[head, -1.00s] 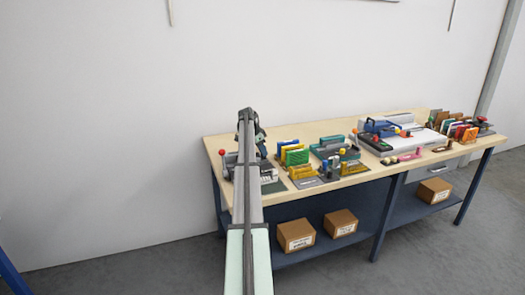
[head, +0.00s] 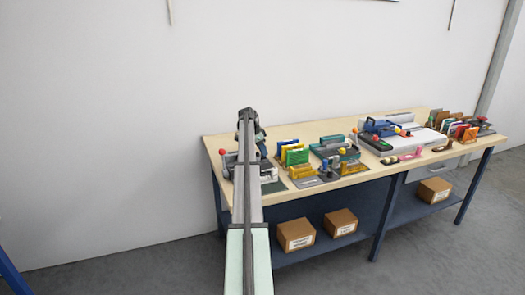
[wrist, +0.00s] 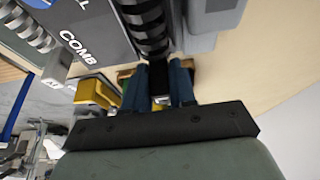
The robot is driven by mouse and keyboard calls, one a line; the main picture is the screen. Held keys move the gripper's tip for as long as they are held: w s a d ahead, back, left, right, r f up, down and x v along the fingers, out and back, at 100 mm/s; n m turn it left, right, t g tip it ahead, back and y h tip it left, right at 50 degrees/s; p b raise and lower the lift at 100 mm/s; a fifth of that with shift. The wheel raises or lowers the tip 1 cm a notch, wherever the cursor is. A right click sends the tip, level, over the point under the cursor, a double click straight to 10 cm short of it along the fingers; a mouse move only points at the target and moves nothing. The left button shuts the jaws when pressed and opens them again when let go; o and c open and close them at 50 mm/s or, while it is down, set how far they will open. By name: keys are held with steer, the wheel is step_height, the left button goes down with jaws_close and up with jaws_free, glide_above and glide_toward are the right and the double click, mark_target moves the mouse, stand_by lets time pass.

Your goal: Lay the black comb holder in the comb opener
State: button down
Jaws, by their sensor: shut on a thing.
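In the wrist view my gripper (wrist: 160,92) is shut on the black comb holder (wrist: 149,28). Its dark grip is between the two blue-grey fingers, and its ribbed black comb points away from me. The comb lies between a dark panel lettered COMB and a light grey block of the comb opener (wrist: 108,40). I cannot tell whether it rests in the opener or hangs just above it. In the head view the comb opener (head: 229,163), with a red knob, is at the table's left end, partly hidden by my arm. The gripper's fingers are hidden there.
Colored holders (head: 297,154) and a second machine (head: 330,147) stand right of the opener. A larger white machine (head: 415,140) is further right. In the wrist view a yellow piece (wrist: 95,93) lies close left of my fingers. The table's back strip (head: 300,130) is clear.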

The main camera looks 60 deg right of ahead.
steer(key=shift+f, duration=0.6)
steer(key=c, duration=1.2)
jaws_free()
steer(key=shift+r, duration=0.1)
steer(key=v, duration=1.1)
steer(key=shift+w, duration=0.1)
